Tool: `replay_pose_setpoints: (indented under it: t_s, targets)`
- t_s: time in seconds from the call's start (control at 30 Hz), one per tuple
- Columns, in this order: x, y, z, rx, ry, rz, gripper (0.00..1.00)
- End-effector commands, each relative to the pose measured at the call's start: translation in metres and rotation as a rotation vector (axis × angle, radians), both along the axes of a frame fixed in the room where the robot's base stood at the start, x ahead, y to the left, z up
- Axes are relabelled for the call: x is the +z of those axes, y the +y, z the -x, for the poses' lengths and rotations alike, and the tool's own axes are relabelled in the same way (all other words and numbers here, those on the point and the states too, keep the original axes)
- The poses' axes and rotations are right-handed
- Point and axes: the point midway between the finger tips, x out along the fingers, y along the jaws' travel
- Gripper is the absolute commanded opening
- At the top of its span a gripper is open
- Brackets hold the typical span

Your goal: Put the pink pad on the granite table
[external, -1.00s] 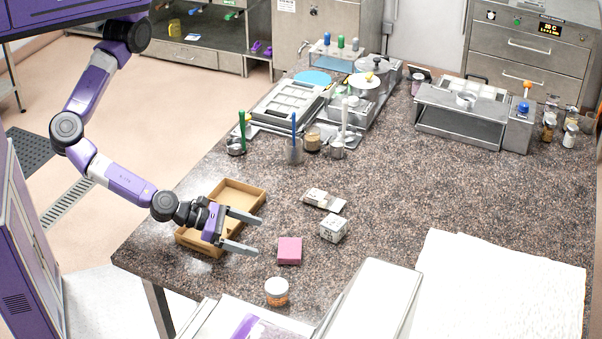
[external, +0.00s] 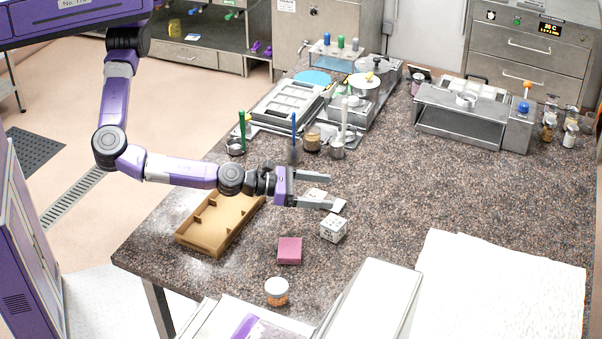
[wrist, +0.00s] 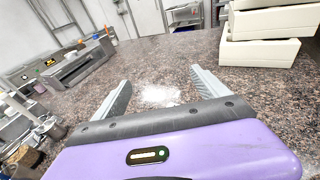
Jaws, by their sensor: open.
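The pink pad (external: 289,250) lies flat on the dark speckled granite table (external: 390,205), toward its front, to the right of a cardboard tray. My gripper (external: 332,192) is open and empty, above the table and farther back than the pad. In the external view its fingers point right and partly cover a small pale item (external: 315,194). In the wrist view the open fingers of my gripper (wrist: 160,88) frame bare granite with a whitish patch (wrist: 160,95) between them. The pad does not show in the wrist view.
The cardboard tray (external: 204,246) with dividers stands under my arm. A white printed cube (external: 334,228) and a small orange-labelled jar (external: 277,291) stand near the pad. Cups with tools (external: 294,155) stand behind. White sheets (external: 500,285) cover the front right; the centre right is clear.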

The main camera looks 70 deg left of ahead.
Motion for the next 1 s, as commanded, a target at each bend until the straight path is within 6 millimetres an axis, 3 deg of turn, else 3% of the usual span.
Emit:
replay_pose_setpoints:
  t_s: [0.03, 0.13, 0.23, 0.37, 0.47, 0.63, 0.8, 0.9, 1.0]
  targets:
    - [0.014, -0.006, -0.031, -0.045, -0.034, -0.015, 0.85]
    - [0.04, -0.029, -0.066, -0.191, -0.078, -0.08, 0.85]
    - [0.053, -0.048, -0.084, -0.344, -0.095, -0.173, 0.85]
    - [0.051, -0.067, -0.086, -0.543, -0.083, -0.322, 0.85]
    - [0.036, -0.073, -0.078, -0.693, -0.047, -0.452, 0.85]
    - [0.0, -0.068, -0.043, -0.944, 0.069, -0.674, 0.85]
    - [-0.035, -0.049, 0.016, -1.192, 0.233, -0.873, 0.85]
    - [-0.046, -0.036, 0.053, -1.318, 0.326, -0.949, 0.85]
    - [-0.053, -0.021, 0.077, -1.402, 0.413, -0.981, 0.85]
